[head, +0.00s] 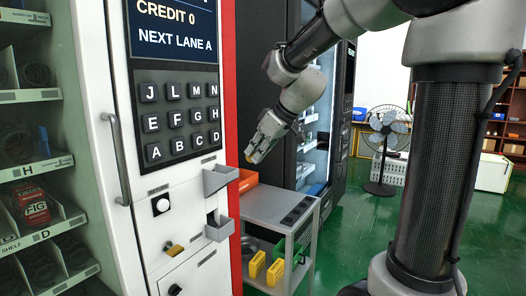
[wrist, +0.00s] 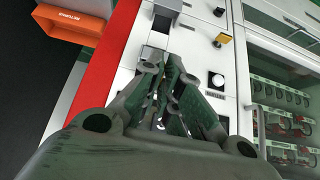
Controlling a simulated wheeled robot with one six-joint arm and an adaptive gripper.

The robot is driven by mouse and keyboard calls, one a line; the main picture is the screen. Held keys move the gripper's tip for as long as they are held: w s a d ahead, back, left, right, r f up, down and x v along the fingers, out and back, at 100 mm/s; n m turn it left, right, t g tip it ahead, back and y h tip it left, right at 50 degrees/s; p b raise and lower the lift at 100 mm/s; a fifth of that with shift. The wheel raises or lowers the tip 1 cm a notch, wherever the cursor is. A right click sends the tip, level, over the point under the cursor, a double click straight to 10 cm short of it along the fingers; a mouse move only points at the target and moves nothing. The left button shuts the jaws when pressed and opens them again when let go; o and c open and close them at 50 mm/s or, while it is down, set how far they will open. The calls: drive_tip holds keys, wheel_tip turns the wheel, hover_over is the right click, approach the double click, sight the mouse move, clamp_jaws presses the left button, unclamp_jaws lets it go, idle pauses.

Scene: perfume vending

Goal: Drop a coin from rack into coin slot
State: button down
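My gripper (head: 255,152) hangs in front of the vending machine, right of its keypad and above the small cart. In the wrist view its two fingers (wrist: 164,66) come close together at the tips. A small yellow coin (head: 249,158) shows at the fingertips in the head view; the fingers hide it in the wrist view. A dark coin rack (head: 297,211) with several slots lies on the cart top, below and right of my gripper. The machine's display (head: 175,28) reads CREDIT 0. I cannot make out the coin slot for certain on the white panel (head: 183,215).
Two grey trays, an upper one (head: 220,179) and a lower one (head: 219,227), stick out from the machine's panel. An orange bin (wrist: 75,28) stands beside the red edge. A yellow knob (head: 174,250) sits low on the panel. A fan (head: 386,140) stands behind on open green floor.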

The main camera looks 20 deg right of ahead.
drive_tip(key=shift+w+a+f, duration=0.9)
drive_tip(key=shift+w+a, duration=0.1)
drive_tip(key=shift+w, duration=0.45)
drive_tip(key=shift+w+a+f, duration=0.85)
drive_tip(key=shift+w+a, duration=0.2)
drive_tip(key=shift+w, duration=0.35)
drive_tip(key=shift+w+a+f, duration=0.9)
drive_tip(key=shift+w+a, duration=0.1)
drive_tip(key=shift+w, duration=0.45)
drive_tip(key=c, duration=1.6)
unclamp_jaws()
drive_tip(key=shift+o, duration=0.2)
drive_tip(key=v, duration=1.2)
